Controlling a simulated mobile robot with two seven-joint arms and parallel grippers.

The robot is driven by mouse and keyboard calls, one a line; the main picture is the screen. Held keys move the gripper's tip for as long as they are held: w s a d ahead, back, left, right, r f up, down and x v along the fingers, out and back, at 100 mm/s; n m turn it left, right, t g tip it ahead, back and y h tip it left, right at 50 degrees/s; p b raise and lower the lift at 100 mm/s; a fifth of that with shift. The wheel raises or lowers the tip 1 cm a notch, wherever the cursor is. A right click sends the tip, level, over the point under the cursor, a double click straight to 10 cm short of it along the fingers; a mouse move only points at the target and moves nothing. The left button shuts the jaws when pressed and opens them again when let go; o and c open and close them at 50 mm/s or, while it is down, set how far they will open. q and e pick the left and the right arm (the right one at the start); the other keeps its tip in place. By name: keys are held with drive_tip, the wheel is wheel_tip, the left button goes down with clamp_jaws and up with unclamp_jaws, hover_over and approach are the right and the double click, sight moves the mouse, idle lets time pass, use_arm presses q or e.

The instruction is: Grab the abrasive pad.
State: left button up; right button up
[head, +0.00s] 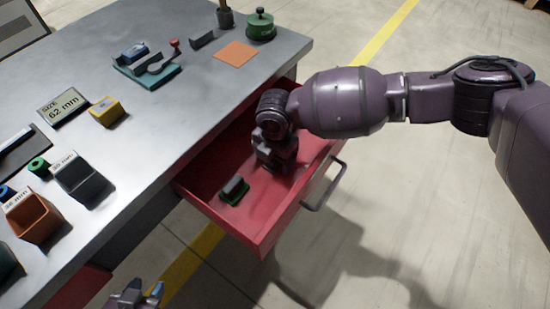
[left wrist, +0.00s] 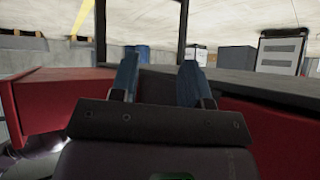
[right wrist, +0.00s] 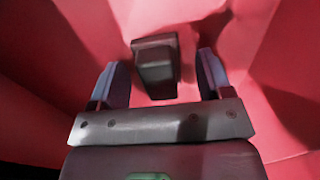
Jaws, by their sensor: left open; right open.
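A small green pad with a dark grey block on top (head: 234,190), which looks like the abrasive pad, lies on the floor of the open red drawer (head: 262,218). My right gripper (head: 275,165) reaches down into the drawer, to the right of the pad and apart from it. In the right wrist view, a dark grey block (right wrist: 156,68) shows ahead between the open fingers (right wrist: 164,78), not gripped; no green shows there. My left gripper (head: 140,292) is low at the bottom edge of the head view, outside the drawer. It is open and empty in the left wrist view (left wrist: 158,78).
Red drawer walls surround my right gripper closely, with a grey handle (head: 325,186) at the front. The grey tabletop (head: 165,120) above holds an orange square (head: 235,54), a green round pot (head: 260,25), a teal fixture (head: 148,68), a yellow block (head: 107,111) and labelled bins.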

drive_tip(key=shift+r, duration=0.15)
drive_tip(key=c, duration=1)
